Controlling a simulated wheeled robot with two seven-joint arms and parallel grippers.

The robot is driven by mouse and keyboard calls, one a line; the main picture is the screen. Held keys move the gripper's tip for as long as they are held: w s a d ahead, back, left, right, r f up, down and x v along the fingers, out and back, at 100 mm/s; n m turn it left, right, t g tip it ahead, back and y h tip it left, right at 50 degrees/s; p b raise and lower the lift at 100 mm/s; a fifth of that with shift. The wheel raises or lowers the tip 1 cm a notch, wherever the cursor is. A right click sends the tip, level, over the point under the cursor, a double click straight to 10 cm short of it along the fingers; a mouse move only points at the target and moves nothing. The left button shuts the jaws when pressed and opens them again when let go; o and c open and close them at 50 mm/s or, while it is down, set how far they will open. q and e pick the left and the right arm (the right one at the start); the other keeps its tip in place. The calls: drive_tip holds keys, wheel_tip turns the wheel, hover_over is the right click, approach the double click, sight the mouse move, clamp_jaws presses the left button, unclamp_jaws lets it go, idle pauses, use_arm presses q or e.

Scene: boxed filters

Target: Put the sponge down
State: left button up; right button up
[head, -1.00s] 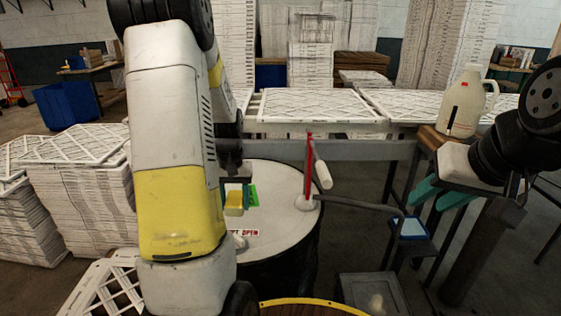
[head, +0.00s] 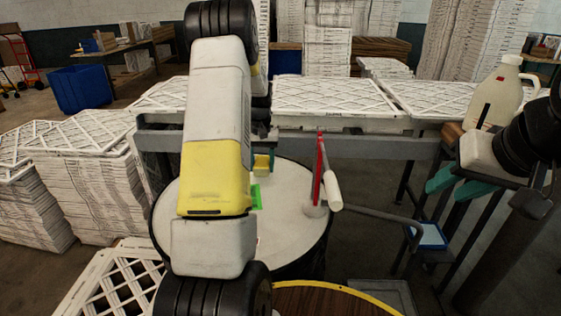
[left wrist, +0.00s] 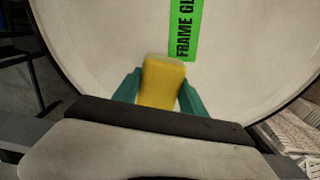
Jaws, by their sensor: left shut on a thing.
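The yellow sponge (head: 262,164) is held in my left gripper (head: 263,155), over the far part of the white round drum top (head: 290,225). In the left wrist view the sponge (left wrist: 162,80) sits between the two green fingers, which press on its sides. It is beside the lower end of a green label (left wrist: 186,25) lettered "FRAME GL". Whether the sponge touches the drum top cannot be told. My left arm hides the left part of the drum top in the head view. My right gripper (head: 455,185) is at the right, its teal fingers apart and empty.
A grey rail and table with white lattice filters (head: 335,97) lie behind. A white jug (head: 497,92) stands near my right arm. A round wooden top (head: 335,300) is in front.

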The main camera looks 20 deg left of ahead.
sight(265, 157)
use_arm(q)
drive_tip(key=w, duration=0.3)
drive_tip(key=shift+w+a+f, duration=0.1)
drive_tip(key=shift+f, duration=1.75)
drive_tip(key=shift+f, duration=0.15)
drive_tip(key=o, duration=1.3)
